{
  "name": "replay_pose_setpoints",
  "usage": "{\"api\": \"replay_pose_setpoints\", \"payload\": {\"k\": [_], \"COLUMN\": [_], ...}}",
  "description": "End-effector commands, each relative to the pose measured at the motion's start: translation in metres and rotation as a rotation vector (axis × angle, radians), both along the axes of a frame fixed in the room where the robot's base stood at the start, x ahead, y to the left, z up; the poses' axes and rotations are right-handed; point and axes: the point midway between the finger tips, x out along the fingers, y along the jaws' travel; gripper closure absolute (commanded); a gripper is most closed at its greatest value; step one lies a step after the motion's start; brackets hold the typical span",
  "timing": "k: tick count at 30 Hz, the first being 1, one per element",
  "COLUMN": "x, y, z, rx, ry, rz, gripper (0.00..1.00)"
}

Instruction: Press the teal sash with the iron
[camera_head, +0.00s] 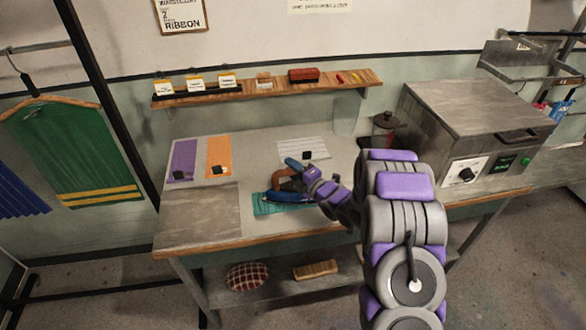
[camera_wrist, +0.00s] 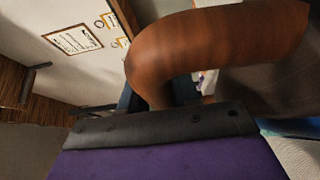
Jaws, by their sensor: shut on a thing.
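The iron shows its brown curved handle (camera_head: 284,174) in the head view, low over the teal sash (camera_head: 262,208). The sash lies on the worktable, and my gripper and the iron hide much of it. My gripper (camera_head: 290,181) is shut on the iron's handle. In the wrist view the wooden handle (camera_wrist: 205,45) arches close above the dark jaw edge. The iron's sole is hidden, so I cannot tell whether it touches the sash.
Purple (camera_head: 184,160) and orange (camera_head: 219,156) strips lie at the table's (camera_head: 200,215) back left, a pale striped cloth (camera_head: 303,146) at the back middle. A grey metal box (camera_head: 470,125) stands right. A wall shelf (camera_head: 270,89) runs behind. The table's front left is clear.

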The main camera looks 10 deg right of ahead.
Motion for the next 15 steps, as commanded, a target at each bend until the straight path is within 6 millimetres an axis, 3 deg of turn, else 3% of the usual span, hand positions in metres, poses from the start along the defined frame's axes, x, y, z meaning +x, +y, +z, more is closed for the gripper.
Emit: {"api": "replay_pose_setpoints", "payload": {"k": [15], "x": [0.0005], "y": [-0.0017], "z": [-0.0043], "rx": [0.003], "ry": [-0.004], "rz": [0.0], "gripper": [1.0]}}
